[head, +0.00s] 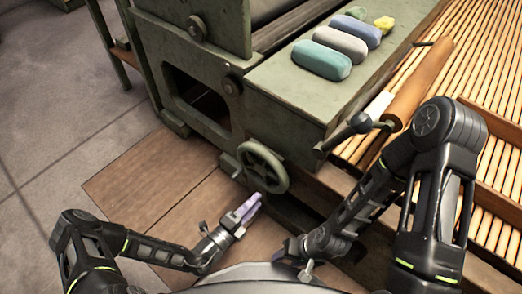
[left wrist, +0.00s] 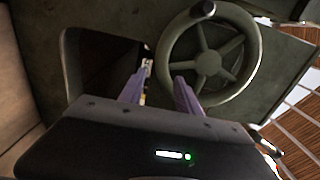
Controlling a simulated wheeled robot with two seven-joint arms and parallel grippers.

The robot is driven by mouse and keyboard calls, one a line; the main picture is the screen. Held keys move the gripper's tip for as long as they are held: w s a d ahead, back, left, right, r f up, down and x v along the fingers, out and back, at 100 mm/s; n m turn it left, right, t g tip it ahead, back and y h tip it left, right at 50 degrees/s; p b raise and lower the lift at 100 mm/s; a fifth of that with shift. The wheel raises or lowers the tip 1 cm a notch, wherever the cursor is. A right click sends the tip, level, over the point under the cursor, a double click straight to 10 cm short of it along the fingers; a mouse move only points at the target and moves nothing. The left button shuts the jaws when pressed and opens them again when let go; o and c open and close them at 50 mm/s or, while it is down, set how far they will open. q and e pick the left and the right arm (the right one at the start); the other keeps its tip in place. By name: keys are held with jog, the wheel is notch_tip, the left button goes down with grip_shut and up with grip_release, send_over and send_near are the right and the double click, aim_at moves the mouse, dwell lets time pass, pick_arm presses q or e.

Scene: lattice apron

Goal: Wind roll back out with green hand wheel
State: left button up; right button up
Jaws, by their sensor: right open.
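The green hand wheel (head: 262,167) is mounted low on the side of the green machine. In the left wrist view the spoked wheel (left wrist: 208,62) fills the upper middle, with a dark knob at its top rim. My left gripper (head: 254,203) is just below the wheel, apart from it. Its purple fingers (left wrist: 162,73) are spread and empty, pointing at the machine side left of the wheel hub. My right gripper (head: 292,252) is low near my base, open and partly hidden by its arm. A dark roll (head: 290,30) shows at the machine's top.
Three bundles in teal (head: 322,60), grey and blue lie on the machine's top, with a small yellow lump. A brown roller (head: 420,80) with a dark knobbed handle rests by the slatted bed (head: 490,60). The machine side has a dark opening. Wooden floor (head: 150,190) is clear at left.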

pick_arm(q)
jog(key=v, duration=0.4)
jog(key=shift+s+a+p, duration=0.1)
jog(key=shift+s+p, duration=0.05)
jog(key=shift+p, duration=0.25)
pick_arm(e)
jog(key=shift+s+r, duration=0.15)
jog(key=shift+s, duration=0.4)
jog(key=shift+w+r, duration=0.1)
jog(key=shift+w, duration=0.1)
